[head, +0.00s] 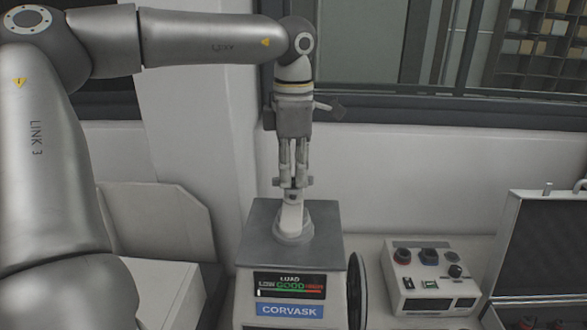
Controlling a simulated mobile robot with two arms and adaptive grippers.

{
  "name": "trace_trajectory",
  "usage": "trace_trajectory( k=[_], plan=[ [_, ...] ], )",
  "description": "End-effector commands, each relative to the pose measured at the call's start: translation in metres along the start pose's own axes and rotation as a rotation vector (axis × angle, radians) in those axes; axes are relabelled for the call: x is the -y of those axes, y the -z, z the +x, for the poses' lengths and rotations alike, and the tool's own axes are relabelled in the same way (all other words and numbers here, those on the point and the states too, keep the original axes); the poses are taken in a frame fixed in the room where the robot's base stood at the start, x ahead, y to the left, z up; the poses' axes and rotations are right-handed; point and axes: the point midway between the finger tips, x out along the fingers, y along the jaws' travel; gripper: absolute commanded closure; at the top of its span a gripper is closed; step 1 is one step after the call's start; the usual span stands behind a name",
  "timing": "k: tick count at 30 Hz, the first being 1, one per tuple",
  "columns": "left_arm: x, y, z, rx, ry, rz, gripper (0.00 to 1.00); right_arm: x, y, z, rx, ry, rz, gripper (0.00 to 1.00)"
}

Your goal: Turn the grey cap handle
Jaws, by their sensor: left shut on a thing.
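The grey cap handle (291,218) stands upright on the round grey cap (293,238) on top of the mounting press (251,262). My left gripper (293,186) points straight down from above and is shut on the upper part of the handle. Its fingers cover the handle's top. My right gripper does not show.
A control box (420,268) with knobs stands right of the press. Farther right is an open dark-lined case (545,245). A white wall (420,165) and window frame (400,103) lie close behind the gripper.

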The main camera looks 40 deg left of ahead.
Motion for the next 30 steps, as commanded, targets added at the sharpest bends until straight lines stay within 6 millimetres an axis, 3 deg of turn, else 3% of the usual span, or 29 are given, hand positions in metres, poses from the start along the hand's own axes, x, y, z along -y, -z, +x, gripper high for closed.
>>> trace_trajectory(
  k=[10,24,25,30],
  plan=[
    [-0.002,-0.0015,-0.0045,0.007,-0.011,0.105,1.0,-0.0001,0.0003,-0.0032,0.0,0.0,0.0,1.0],
    [-0.0022,-0.0015,-0.0046,0.008,-0.012,0.115,1.0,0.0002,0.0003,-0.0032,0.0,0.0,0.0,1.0],
    [-0.0022,-0.0015,-0.0046,0.008,-0.012,0.115,0.85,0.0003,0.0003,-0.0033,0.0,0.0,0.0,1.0],
    [-0.0013,-0.001,-0.003,0.005,-0.008,0.115,0.68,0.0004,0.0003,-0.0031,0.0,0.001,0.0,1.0]
  ],
)
